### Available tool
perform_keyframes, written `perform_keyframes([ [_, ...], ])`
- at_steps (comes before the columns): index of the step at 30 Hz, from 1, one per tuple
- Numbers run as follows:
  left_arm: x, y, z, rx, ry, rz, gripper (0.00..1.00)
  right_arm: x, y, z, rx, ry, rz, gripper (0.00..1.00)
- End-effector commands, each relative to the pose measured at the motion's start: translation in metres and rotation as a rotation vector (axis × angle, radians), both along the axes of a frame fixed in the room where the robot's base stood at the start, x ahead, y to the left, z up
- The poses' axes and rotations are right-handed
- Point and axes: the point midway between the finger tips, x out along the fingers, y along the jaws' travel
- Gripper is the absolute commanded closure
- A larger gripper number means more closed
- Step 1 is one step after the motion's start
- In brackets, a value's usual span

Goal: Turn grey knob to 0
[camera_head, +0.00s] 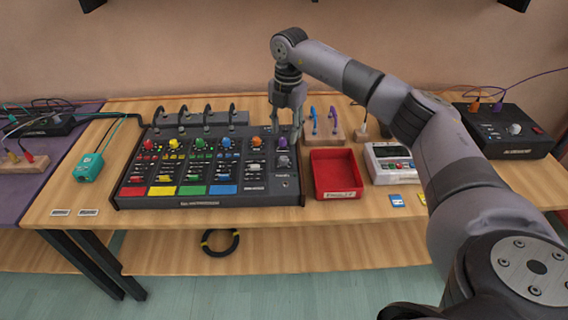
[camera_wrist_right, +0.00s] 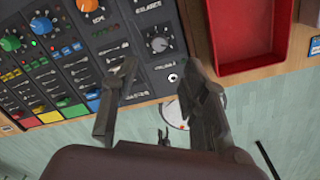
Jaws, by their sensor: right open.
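The grey knob (camera_head: 283,162) sits at the right end of the black mixer panel (camera_head: 230,198), below a purple knob (camera_head: 283,142). In the right wrist view the grey knob (camera_wrist_right: 158,43) has a tick-marked dial around it and lies just beyond the fingertips, between their lines. Its pointer is too small to read surely. My right gripper (camera_head: 287,122) points down over the panel's right end. In the wrist view its fingers (camera_wrist_right: 160,66) are apart with nothing between them. I cannot tell its exact height above the knob. My left gripper is not in view.
A red tray (camera_head: 336,192) stands close right of the panel. Beyond it is a white device (camera_head: 392,178). A wooden block with plugs (camera_head: 322,136) stands behind the tray. Several coloured knobs fill the panel's left. A teal box (camera_head: 88,167) lies further left.

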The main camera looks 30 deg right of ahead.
Motion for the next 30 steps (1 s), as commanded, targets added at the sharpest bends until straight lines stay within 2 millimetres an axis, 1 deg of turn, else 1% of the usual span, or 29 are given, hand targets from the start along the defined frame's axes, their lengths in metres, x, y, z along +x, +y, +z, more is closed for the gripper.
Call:
perform_keyframes([
  [1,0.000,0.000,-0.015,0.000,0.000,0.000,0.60,0.000,0.000,-0.017,0.000,0.001,0.000,0.59],
  [12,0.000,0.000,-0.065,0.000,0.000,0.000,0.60,0.003,0.002,-0.078,0.001,0.000,0.000,0.59],
  [15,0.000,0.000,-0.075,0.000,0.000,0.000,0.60,0.003,0.002,-0.091,0.001,0.000,0.000,0.59],
  [20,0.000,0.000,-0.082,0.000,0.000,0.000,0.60,0.004,0.002,-0.100,0.001,0.000,0.000,0.59],
  [28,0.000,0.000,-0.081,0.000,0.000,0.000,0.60,0.004,0.002,-0.099,0.001,0.000,0.001,0.59],
  [29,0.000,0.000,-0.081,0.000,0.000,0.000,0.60,0.004,0.002,-0.099,0.001,0.000,0.001,0.60],
  [30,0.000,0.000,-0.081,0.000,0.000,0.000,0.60,0.004,0.002,-0.099,0.001,0.000,0.001,0.63],
])
